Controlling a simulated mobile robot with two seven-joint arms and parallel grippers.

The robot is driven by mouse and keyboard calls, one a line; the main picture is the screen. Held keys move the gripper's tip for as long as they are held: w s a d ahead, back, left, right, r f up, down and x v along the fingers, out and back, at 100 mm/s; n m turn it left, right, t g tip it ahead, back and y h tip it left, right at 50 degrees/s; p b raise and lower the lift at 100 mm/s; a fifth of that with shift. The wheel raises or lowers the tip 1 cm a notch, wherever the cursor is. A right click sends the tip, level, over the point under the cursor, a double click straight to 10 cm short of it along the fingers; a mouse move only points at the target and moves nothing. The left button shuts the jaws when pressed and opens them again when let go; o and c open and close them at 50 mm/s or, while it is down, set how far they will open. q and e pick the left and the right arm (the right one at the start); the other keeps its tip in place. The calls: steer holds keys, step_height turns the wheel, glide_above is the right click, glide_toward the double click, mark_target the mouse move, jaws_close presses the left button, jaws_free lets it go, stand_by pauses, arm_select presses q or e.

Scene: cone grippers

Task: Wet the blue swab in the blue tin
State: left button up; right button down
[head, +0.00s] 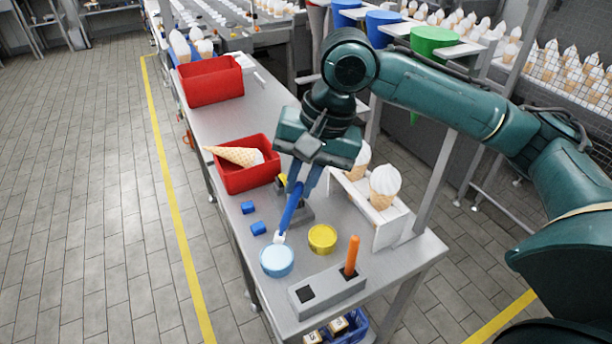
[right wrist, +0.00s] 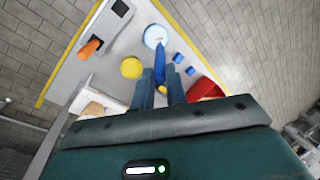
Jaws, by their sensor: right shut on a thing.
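My right gripper (head: 303,180) is shut on the blue swab (head: 291,210), which slants down and to the left with its white tip (head: 280,238) lowest. The tip shows right at the far rim of the light blue tin (head: 277,262); I cannot tell whether it touches the tin. In the right wrist view the swab (right wrist: 160,62) runs out from between the fingers (right wrist: 158,88), and its end overlaps the blue tin (right wrist: 156,36). My left gripper is not in view.
A yellow tin (head: 322,239) stands right of the blue one. A grey holder (head: 327,291) carries an orange-handled swab (head: 352,257). Two blue cubes (head: 248,207) lie left. A red bin (head: 249,178) holds a cone (head: 236,155). A white rack (head: 394,225) holds ice-cream cones.

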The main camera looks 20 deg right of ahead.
mark_target(288, 215)
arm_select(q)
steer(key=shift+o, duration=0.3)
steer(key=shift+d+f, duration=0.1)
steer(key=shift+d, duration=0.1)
arm_select(e)
steer(key=shift+r+m, duration=0.15)
steer(key=shift+m, duration=0.25)
steer(key=shift+t+b, duration=0.3)
steer(key=shift+b, duration=0.05)
steer(key=shift+a+f+b, duration=0.1)
steer(key=shift+f+b, duration=0.3)
steer(key=shift+b, duration=0.1)
step_height(288, 215, down, 3)
steer(key=b, duration=0.3)
steer(key=shift+b, duration=0.3)
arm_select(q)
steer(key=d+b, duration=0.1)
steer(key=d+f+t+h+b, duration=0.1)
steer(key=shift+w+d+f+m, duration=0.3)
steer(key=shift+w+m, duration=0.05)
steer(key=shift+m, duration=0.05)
arm_select(e)
steer(key=shift+f, duration=0.85)
arm_select(q)
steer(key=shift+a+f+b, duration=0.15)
steer(key=shift+b, duration=0.15)
arm_select(e)
steer(key=shift+f, duration=0.35)
